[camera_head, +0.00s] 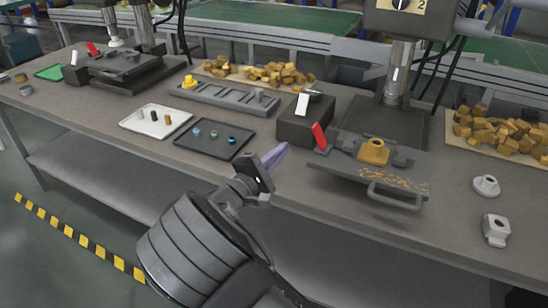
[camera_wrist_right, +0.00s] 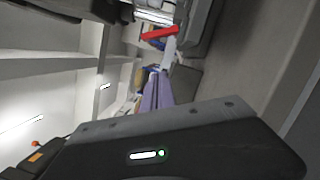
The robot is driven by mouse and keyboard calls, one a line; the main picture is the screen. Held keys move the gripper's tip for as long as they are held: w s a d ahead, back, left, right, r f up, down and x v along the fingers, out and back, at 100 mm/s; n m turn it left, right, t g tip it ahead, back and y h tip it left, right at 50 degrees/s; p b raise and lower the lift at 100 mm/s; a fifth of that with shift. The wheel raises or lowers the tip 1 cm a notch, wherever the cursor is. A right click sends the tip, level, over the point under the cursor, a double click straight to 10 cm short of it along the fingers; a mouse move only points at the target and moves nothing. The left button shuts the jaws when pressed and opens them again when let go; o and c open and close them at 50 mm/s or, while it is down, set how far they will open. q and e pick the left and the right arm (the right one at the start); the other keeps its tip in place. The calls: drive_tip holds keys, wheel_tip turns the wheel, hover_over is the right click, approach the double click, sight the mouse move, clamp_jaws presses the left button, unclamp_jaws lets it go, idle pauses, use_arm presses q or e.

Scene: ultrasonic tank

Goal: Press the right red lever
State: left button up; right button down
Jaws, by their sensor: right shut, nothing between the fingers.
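The right red lever (camera_head: 319,136) stands tilted on the machine at the right, beside a dark box (camera_head: 305,122) with a white switch (camera_head: 302,104). My right gripper (camera_head: 280,153) is in front of the table, left of the red lever and apart from it. Its purple fingers are closed together and hold nothing. In the right wrist view the gripper fingers (camera_wrist_right: 157,92) point up toward the red lever (camera_wrist_right: 158,32), with a gap between them. A second red lever (camera_head: 93,49) is on the machine at the far left. My left gripper is not in view.
A metal plate with a handle (camera_head: 396,199) and a brass part (camera_head: 373,151) lies right of the red lever. A dark tray (camera_head: 216,151) and a white tray (camera_head: 155,133) lie left of my gripper. White metal parts (camera_head: 486,185) are at the right.

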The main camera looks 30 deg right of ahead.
sight(320, 136)
drive_tip(key=s+d+r+p, duration=0.1)
drive_tip(key=d+r, duration=0.1)
drive_tip(key=d, duration=0.4)
drive_tip(key=shift+d+r, duration=0.25)
drive_tip(key=shift+d, duration=0.15)
